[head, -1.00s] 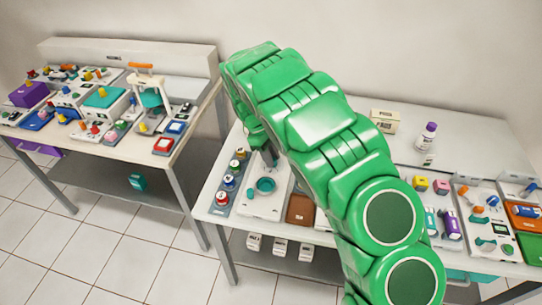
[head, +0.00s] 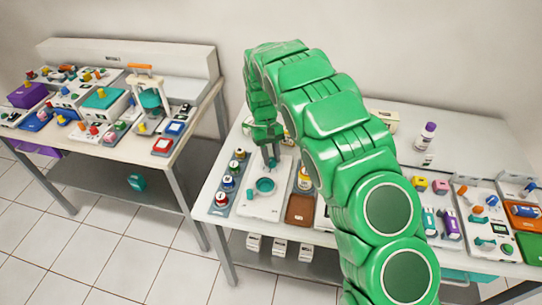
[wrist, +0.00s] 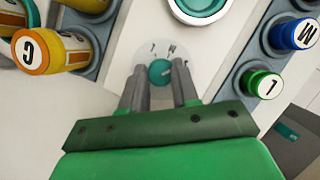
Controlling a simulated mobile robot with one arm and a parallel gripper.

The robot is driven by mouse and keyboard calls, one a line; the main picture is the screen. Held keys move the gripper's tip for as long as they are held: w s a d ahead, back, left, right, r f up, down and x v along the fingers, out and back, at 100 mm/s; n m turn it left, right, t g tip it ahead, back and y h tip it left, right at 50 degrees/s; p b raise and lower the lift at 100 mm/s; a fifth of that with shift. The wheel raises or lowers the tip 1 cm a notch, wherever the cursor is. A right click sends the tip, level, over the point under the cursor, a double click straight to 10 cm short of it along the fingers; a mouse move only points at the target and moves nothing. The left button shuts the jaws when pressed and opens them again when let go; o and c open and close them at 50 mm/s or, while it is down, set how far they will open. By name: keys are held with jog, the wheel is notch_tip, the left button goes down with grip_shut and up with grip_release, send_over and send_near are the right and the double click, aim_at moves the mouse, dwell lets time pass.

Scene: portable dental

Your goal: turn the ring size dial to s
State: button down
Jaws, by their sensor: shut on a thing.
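The ring size dial is a small teal knob (wrist: 160,72) on a pale round plate (wrist: 160,57) with small letters along its far edge. The letters are too small to read surely, and so is the setting. The dial sits on a white panel (head: 254,208) on the right table, which also carries a teal ring cup (head: 264,185), partly seen in the wrist view (wrist: 202,6). My gripper (wrist: 160,86) is shut on the knob, one finger on each side. In the head view my gripper (head: 269,160) stands at the panel's back end and hides the knob.
A grey rack with lettered jars stands left of the panel, including a green jar (wrist: 263,84) and a blue jar (wrist: 293,33).

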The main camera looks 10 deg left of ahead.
jog(key=shift+m, duration=0.3)
jog(key=c, duration=0.8)
grip_release()
jog(key=shift+c, duration=0.2)
jog(key=shift+r, duration=0.15)
jog(key=v, duration=0.7)
jog(key=shift+r, duration=0.25)
jog(key=shift+w, duration=0.1)
